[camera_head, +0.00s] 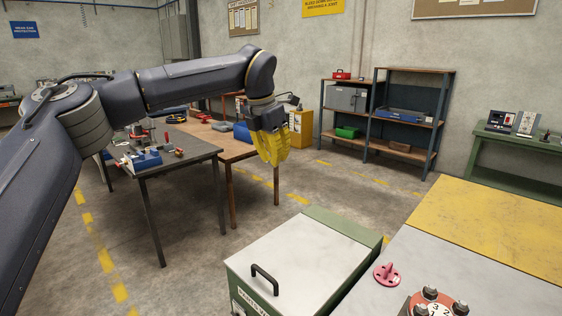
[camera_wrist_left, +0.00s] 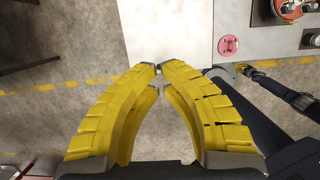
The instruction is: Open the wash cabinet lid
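The wash cabinet (camera_head: 236,290) is a green box at the bottom centre of the head view, with a partly cut-off front label. Its pale grey lid (camera_head: 310,252) lies flat and looks closed. A black bar handle (camera_head: 264,280) stands up near the lid's front left edge. The lid also shows in the left wrist view (camera_wrist_left: 165,30); the handle is not visible there. My left gripper (camera_head: 274,158) hangs above and behind the cabinet, fingers down, apart from lid and handle. Its yellow fingertips (camera_wrist_left: 159,69) meet or nearly meet, with nothing between them.
Right of the cabinet stands a grey-topped bench (camera_head: 380,302) with a pink part (camera_head: 387,274) and a bolted red flange (camera_head: 437,302). Tables with tools (camera_head: 205,140) stand behind my left arm. A shelf rack (camera_head: 405,110) stands at the back wall. Open floor lies behind the cabinet.

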